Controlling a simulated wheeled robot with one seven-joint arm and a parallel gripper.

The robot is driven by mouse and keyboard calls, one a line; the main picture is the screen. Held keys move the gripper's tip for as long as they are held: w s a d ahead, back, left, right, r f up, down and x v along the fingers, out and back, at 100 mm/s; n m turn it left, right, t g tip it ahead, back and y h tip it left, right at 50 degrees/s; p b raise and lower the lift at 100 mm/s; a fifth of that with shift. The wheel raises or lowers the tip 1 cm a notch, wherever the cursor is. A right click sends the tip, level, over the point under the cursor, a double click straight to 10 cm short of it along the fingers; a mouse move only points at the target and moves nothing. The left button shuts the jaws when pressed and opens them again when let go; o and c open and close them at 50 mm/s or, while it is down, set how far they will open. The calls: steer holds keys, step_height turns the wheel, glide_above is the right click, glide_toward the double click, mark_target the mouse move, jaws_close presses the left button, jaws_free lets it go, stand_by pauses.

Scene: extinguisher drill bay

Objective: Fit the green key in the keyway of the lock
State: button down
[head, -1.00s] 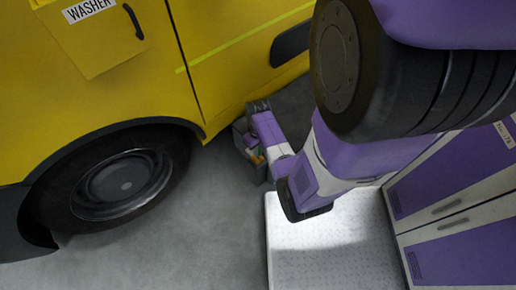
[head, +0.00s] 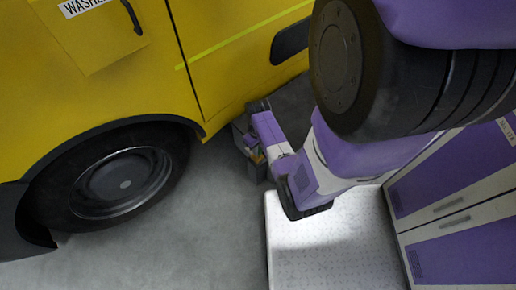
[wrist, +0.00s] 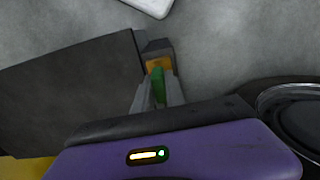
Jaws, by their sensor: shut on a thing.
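My gripper (wrist: 160,99) is shut on the green key (wrist: 157,84) in the wrist view; the key shows between the two grey fingers. Just beyond the key is an orange part (wrist: 158,65) on a small grey block, apparently the lock. I cannot tell whether the key's tip touches it or has entered it, and no keyway can be made out.
The dark grey box (wrist: 70,95) fills the left of the wrist view. A yellow truck (head: 90,90) with a black wheel (head: 125,185) stands at left. A pale platform (head: 330,250) and purple-and-white cabinets (head: 450,190) are at lower right. Grey floor lies between.

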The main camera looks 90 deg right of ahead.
steer(key=shift+f+b, duration=0.9)
steer(key=shift+f, duration=0.45)
stand_by(0.3)
steer(key=c, duration=1.3)
jaws_free()
steer(key=shift+r, duration=0.15)
step_height(320, 180, up, 7)
steer(key=shift+r+p, duration=0.15)
steer(key=shift+p, duration=1)
steer(key=shift+r, duration=0.1)
